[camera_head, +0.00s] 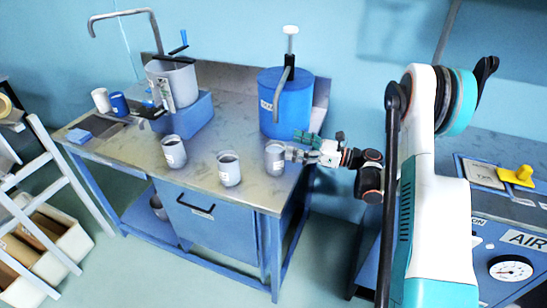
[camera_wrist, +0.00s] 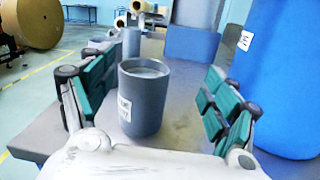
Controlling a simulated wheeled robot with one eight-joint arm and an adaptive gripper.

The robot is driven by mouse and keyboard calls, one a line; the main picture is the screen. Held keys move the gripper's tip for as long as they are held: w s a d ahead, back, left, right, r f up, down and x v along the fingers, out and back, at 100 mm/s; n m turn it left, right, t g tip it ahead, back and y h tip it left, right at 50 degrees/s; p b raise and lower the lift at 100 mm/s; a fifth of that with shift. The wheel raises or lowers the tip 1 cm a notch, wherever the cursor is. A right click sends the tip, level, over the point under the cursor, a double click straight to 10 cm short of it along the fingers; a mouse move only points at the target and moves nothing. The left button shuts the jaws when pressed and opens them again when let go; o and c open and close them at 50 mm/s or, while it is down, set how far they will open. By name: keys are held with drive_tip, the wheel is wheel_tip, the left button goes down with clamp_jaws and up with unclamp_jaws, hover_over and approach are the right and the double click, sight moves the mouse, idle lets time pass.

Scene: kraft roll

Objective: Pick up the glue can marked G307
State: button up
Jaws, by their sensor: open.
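Three grey cans with white labels stand upright on the workbench: a left can (camera_head: 174,152), a middle can (camera_head: 229,170) and a right can (camera_head: 274,158). My gripper (camera_head: 297,150) is beside the right can, reaching in from the right. In the wrist view this can (camera_wrist: 146,108) stands between the spread green-padded fingers of my gripper (camera_wrist: 157,98). The fingers show gaps on both sides of it. Its label is turned to the left and too blurred to read surely; the other labels are unreadable too. Another grey can (camera_wrist: 131,42) stands behind it.
A big blue drum (camera_head: 283,105) with a pump stands close behind the right can; the wrist view shows it at right (camera_wrist: 285,75). A grey pot (camera_head: 172,84) on a blue base stands further left. The bench edge is near the cans.

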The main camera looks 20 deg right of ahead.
sight(276, 157)
drive_tip(key=f, duration=0.2)
drive_tip(key=s+f+n+g, duration=0.1)
drive_tip(key=f, duration=0.1)
drive_tip(key=f+n, duration=0.1)
drive_tip(key=f, duration=0.1)
drive_tip(key=shift+s+d+g, duration=0.2)
drive_tip(key=shift+s+g, duration=0.05)
drive_tip(key=shift+g, duration=0.15)
drive_tip(key=shift+a, duration=0.25)
drive_tip(key=b+x, duration=0.3)
drive_tip(key=x, duration=0.4)
drive_tip(key=c, duration=1.6)
drive_tip(key=shift+o, duration=0.2)
drive_tip(key=shift+r, duration=0.2)
